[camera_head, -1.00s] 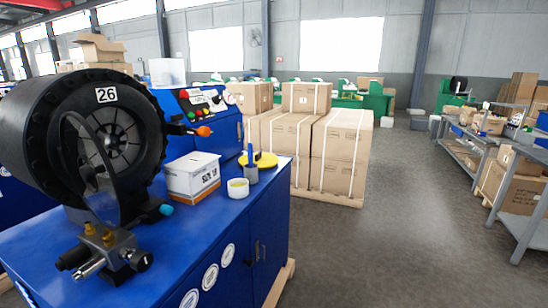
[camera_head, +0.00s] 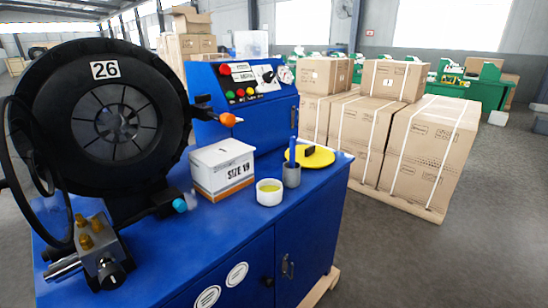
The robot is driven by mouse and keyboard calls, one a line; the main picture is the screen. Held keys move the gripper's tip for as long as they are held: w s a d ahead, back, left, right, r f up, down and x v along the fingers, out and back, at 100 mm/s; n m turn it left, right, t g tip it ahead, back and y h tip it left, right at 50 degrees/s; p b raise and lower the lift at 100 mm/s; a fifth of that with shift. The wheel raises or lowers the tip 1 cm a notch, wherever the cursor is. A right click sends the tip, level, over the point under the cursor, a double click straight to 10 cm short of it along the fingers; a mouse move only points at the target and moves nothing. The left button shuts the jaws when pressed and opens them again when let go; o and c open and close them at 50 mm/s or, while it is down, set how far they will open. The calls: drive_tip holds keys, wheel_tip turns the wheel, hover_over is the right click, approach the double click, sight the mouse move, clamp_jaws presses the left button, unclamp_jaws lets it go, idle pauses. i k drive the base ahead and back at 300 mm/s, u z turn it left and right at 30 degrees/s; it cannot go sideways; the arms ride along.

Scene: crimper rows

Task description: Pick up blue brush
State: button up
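The blue brush (camera_head: 293,148) stands upright in a small grey cup (camera_head: 291,176) on the blue machine bench (camera_head: 229,233). Its blue handle rises above the cup's rim, and its lower end is hidden inside the cup. The cup stands between a white pot with yellow-green contents (camera_head: 268,192) and a yellow disc (camera_head: 309,157). My gripper does not show in this view.
A white and orange box (camera_head: 222,168) stands left of the pot. The large black crimper head (camera_head: 100,117) and its valve fittings (camera_head: 89,251) fill the left. Strapped cartons (camera_head: 428,155) stand on a pallet behind. Grey floor at right is free.

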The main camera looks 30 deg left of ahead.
sight(292, 142)
drive_tip(key=u, duration=0.9)
drive_tip(key=i, duration=0.85)
drive_tip(key=u, duration=0.95)
